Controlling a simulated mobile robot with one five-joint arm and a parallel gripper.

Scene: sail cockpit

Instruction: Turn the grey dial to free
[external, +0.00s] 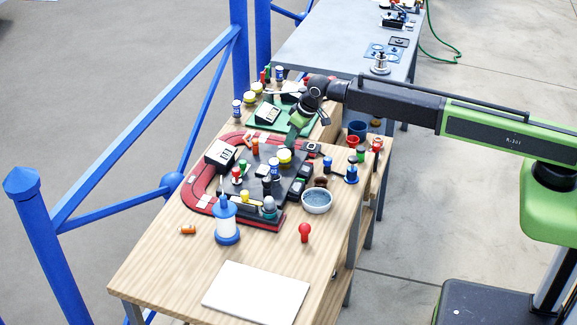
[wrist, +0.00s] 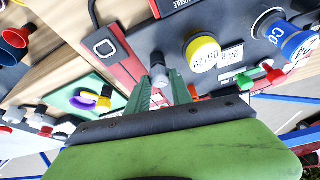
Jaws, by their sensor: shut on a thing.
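The grey dial (wrist: 158,75) is a small grey knob near the edge of the dark panel (wrist: 150,38) in the wrist view. My gripper (wrist: 166,90) has its two green fingers closed on either side of it. In the external view my gripper (external: 292,138) reaches down at the far edge of the red-bordered panel (external: 190,190), and I cannot make out the dial there. No free mark is readable, so the dial's setting cannot be told.
A yellow button (wrist: 203,53) and a blue knob (wrist: 297,42) stand right of the dial in the wrist view. A green board (external: 268,117) lies behind the panel.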

